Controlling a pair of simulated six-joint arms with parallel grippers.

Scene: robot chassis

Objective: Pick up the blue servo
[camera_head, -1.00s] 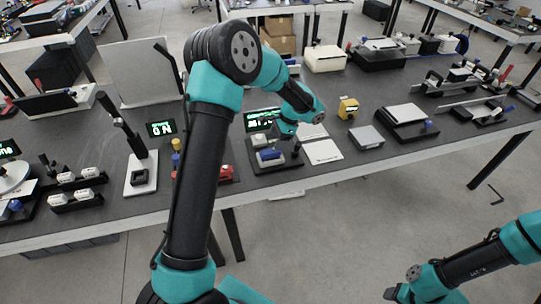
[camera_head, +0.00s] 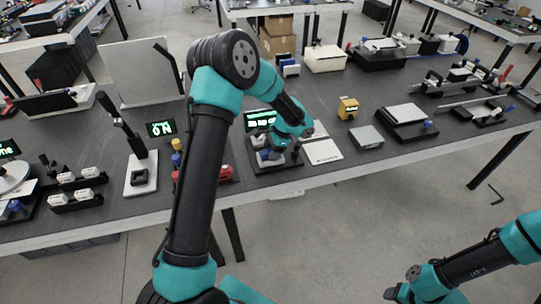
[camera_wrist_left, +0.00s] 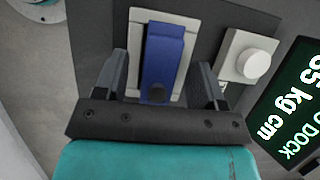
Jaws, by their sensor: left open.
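The blue servo (camera_wrist_left: 165,50) lies in a light-coloured seat on a dark base. In the left wrist view, my open left gripper (camera_wrist_left: 160,76) has one finger on each side of it, with gaps showing. In the head view the blue servo (camera_head: 265,155) is partly covered by my left gripper (camera_head: 272,152), which points down over the dark base (camera_head: 283,166). My right arm shows at the lower right, but its gripper (camera_head: 391,293) is small and cut by the frame edge.
A white block with a round knob (camera_wrist_left: 248,62) sits beside the servo's seat. A lit display (camera_head: 261,118) stands just behind the base. A white plate (camera_head: 322,151) lies to the right, near a yellow device (camera_head: 348,108) and a grey box (camera_head: 366,137).

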